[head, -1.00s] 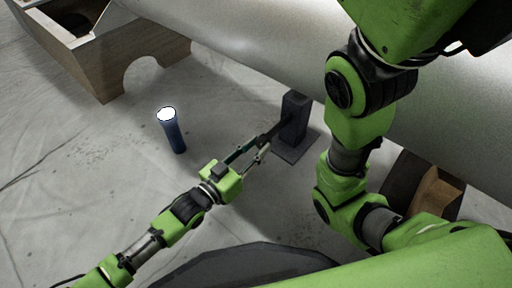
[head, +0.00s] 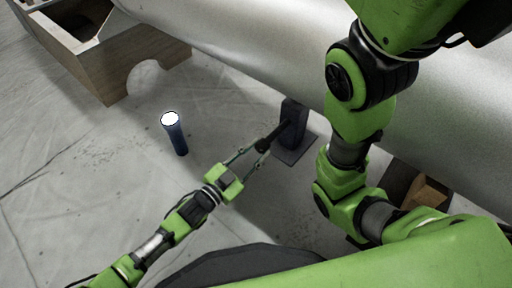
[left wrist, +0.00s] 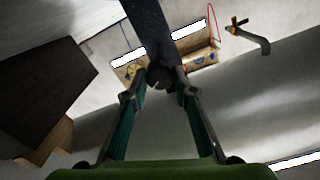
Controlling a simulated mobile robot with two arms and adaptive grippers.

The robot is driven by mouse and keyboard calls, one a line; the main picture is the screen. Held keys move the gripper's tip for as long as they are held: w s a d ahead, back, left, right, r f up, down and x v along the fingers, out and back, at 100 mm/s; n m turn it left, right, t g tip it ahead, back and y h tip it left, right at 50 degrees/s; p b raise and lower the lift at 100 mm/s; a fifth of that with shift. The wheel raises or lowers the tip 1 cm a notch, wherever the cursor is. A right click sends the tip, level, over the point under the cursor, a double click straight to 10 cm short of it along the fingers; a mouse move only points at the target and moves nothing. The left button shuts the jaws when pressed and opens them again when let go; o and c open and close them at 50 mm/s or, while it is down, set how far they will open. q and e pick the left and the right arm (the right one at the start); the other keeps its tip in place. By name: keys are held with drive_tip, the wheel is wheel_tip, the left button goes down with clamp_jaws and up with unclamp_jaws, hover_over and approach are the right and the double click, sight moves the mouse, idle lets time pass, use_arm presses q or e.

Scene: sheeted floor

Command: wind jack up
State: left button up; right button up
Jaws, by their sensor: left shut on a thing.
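The jack (head: 293,112) is a dark upright post on a flat square base plate (head: 295,153). It stands on the sheeted floor close against a large pale cylinder (head: 240,40). A short dark handle (head: 274,134) sticks out from its near side. My left gripper (head: 256,147) is shut on the end of this handle. In the left wrist view the fingertips (left wrist: 161,82) close on the handle's round dark end (left wrist: 159,76), with the jack's post (left wrist: 148,28) beyond. My right arm crosses the right of the head view, but its gripper is out of view.
A blue flashlight-like cylinder with a bright white top (head: 175,135) stands left of the jack. A wooden cradle (head: 125,75) with a curved cutout is at the upper left. Another wooden piece (head: 425,190) is partly hidden behind my right arm.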

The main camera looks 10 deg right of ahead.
use_arm(q)
drive_tip(key=shift+m+p, duration=0.35)
drive_tip(key=shift+m, duration=0.45)
drive_tip(key=shift+f, duration=0.1)
drive_tip(key=o, duration=1.1)
drive_tip(key=v, duration=1.2)
drive_tip(key=shift+s, duration=0.1)
